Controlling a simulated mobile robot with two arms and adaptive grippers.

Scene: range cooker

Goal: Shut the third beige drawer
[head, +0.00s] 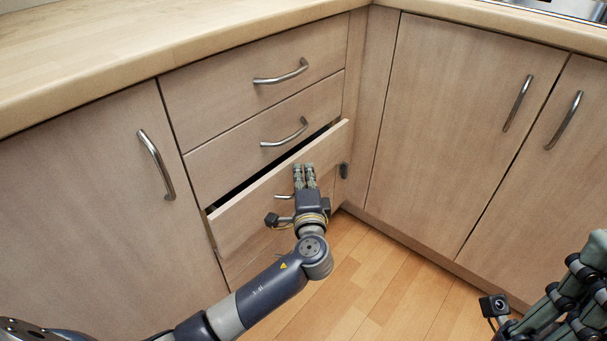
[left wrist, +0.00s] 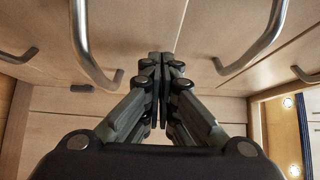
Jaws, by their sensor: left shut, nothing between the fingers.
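The third beige drawer (head: 247,214) is the one below two shut drawers in the corner stack. It stands a little way out, with a dark gap along its top edge. Its metal handle (head: 284,196) is mostly hidden behind my left gripper. My left gripper (head: 304,167) is shut and empty, with its fingertips in front of the drawer's face, right of its middle. I cannot tell whether they touch it. In the left wrist view the shut fingers (left wrist: 160,62) point at pale wood panels. My right gripper (head: 572,290) is partly in view at the lower right, away from the drawers.
Above are the shut top drawer (head: 235,88) and second drawer (head: 240,145), under a wooden worktop (head: 130,45). A cabinet door (head: 90,190) is at left, and tall doors (head: 445,120) stand at right. The wooden floor (head: 385,275) is clear.

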